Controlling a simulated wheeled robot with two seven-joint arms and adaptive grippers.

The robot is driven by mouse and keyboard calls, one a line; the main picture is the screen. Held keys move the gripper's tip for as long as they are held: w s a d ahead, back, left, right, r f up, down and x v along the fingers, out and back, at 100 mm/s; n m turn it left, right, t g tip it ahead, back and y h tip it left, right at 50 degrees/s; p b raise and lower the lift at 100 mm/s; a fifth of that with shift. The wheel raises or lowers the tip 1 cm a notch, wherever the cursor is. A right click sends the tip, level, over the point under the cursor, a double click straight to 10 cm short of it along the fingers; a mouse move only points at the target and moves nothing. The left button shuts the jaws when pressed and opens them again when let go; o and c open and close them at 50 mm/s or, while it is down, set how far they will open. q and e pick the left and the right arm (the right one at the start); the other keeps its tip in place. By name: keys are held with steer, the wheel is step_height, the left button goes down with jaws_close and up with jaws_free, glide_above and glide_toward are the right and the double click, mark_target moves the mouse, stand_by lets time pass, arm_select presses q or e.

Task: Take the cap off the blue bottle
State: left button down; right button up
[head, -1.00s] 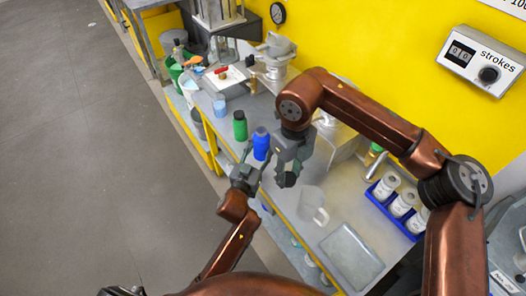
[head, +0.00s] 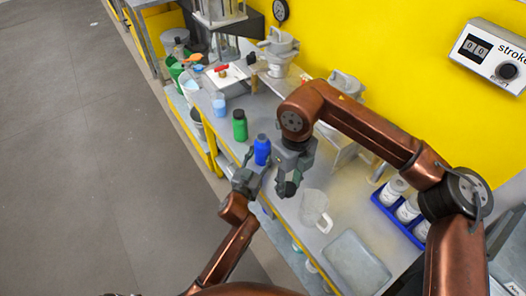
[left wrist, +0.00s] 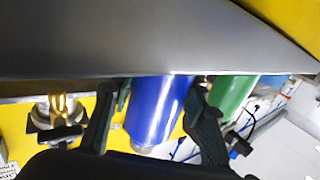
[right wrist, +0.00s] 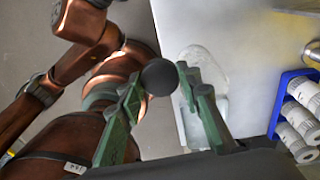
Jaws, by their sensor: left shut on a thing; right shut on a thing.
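The blue bottle (head: 262,152) stands upright at the bench's front edge, beside a green bottle (head: 240,126). My left gripper (head: 252,168) is shut on the blue bottle; in the left wrist view the blue body (left wrist: 158,108) sits between both fingers, with a pale grey neck at its end. My right gripper (head: 287,189) is to the right of the bottle and apart from it. In the right wrist view a dark round cap (right wrist: 159,77) sits between its fingertips. The cap is hard to make out in the head view.
A clear jug (head: 314,208) and a grey tray (head: 356,264) are on the bench to the right. A blue rack (head: 392,213) holds white jars. A blue cup (head: 219,106) and a white board (head: 226,76) lie farther back. A yellow wall stands behind.

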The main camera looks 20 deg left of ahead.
arm_select(q)
steer(key=shift+f, duration=0.15)
steer(key=c, duration=1.1)
jaws_free()
steer(key=shift+c, duration=0.2)
